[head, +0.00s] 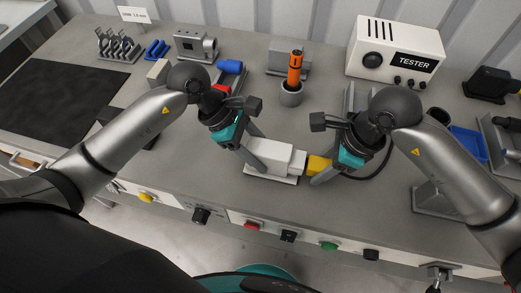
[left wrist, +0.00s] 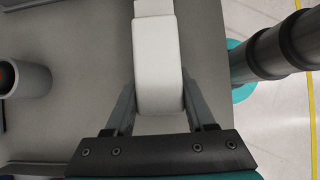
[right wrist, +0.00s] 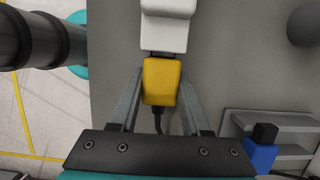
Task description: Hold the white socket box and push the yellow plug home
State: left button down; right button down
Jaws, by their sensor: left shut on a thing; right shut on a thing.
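The white socket box (head: 275,160) lies on the bench near its front edge. It also shows in the left wrist view (left wrist: 158,65), between the fingers of my left gripper (left wrist: 160,110), which is shut on it. The yellow plug (head: 318,164) is at the right end of the box. In the right wrist view the plug (right wrist: 161,82) is between the fingers of my right gripper (right wrist: 160,95), shut on it. The plug is in line with the white box end (right wrist: 164,35); a narrow dark gap shows between them. A dark cable leaves the plug's rear.
A grey cup with an orange-handled tool (head: 292,85) stands behind the box. The tester (head: 396,52) is at the back right. A blue connector in a grey holder (right wrist: 262,150) is near my right gripper. Buttons line the bench front (head: 250,224).

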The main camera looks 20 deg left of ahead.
jog(key=shift+c, duration=1.4)
grip_release()
jog(key=v, duration=1.2)
pick_arm(q)
jog(key=shift+c, duration=0.8)
grip_release()
jog(key=v, duration=1.2)
jog(key=shift+s, duration=0.1)
pick_arm(e)
jog(key=shift+s, duration=0.1)
